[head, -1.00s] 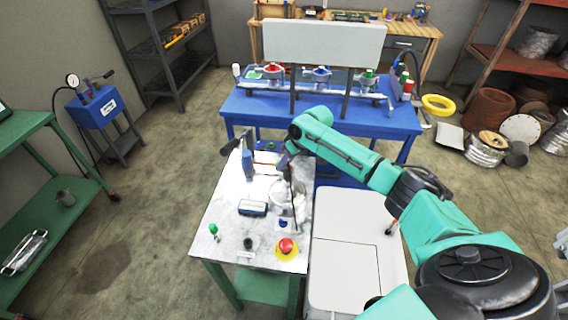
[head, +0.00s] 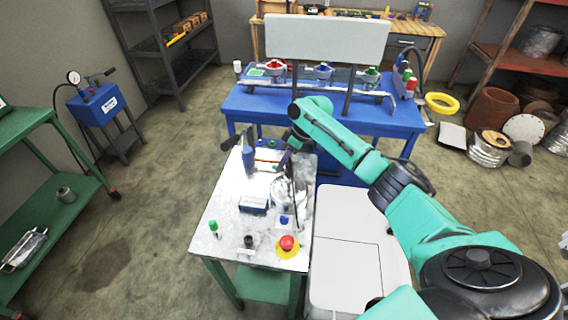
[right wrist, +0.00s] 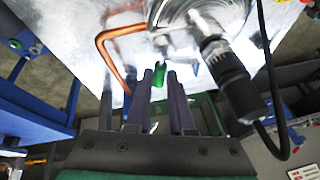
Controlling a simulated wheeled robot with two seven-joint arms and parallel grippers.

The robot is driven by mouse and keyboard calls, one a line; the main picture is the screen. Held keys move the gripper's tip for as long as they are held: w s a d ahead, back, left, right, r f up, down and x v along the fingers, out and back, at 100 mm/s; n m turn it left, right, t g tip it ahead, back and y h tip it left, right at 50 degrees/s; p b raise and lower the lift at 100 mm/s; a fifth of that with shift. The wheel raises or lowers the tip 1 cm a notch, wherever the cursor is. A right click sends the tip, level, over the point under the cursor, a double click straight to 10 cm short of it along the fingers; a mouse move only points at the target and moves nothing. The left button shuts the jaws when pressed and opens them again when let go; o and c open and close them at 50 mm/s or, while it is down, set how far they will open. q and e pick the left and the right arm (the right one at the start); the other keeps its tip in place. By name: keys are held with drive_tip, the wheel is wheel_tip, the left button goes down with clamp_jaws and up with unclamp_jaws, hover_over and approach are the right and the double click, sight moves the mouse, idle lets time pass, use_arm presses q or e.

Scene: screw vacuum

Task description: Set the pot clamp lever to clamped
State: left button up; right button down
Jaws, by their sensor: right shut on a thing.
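My right gripper (head: 284,163) is at the pot's back side, low over the table. In the right wrist view its dark fingers (right wrist: 160,72) are close together, with a small green piece (right wrist: 158,88) between them. The piece looks like the clamp lever's grip; the rest of the lever cannot be made out. My left gripper is out of view.
A blue device with a black handle (head: 247,160) stands at the table's back left. A bent copper tube (right wrist: 110,50) runs beside my fingers. A red button (head: 287,243) and green-capped bottle (head: 213,228) are in front. A blue bench (head: 390,118) stands behind.

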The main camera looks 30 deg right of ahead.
drive_tip(key=shift+s+a+n+g+b, duration=0.15)
drive_tip(key=shift+n+g+b, duration=0.15)
drive_tip(key=shift+n, duration=0.3)
drive_tip(key=shift+w+a+n+g+b, duration=0.1)
drive_tip(key=shift+a+n+g+b, duration=0.15)
drive_tip(key=shift+n, duration=0.35)
drive_tip(key=shift+s+d, duration=0.1)
drive_tip(key=c, duration=0.8)
unclamp_jaws()
drive_tip(key=shift+r, duration=0.15)
drive_tip(key=b+v, duration=0.2)
drive_tip(key=v, duration=1.2)
drive_tip(key=shift+d+r, duration=0.1)
drive_tip(key=shift+d, duration=0.15)
drive_tip(key=shift+s, duration=0.1)
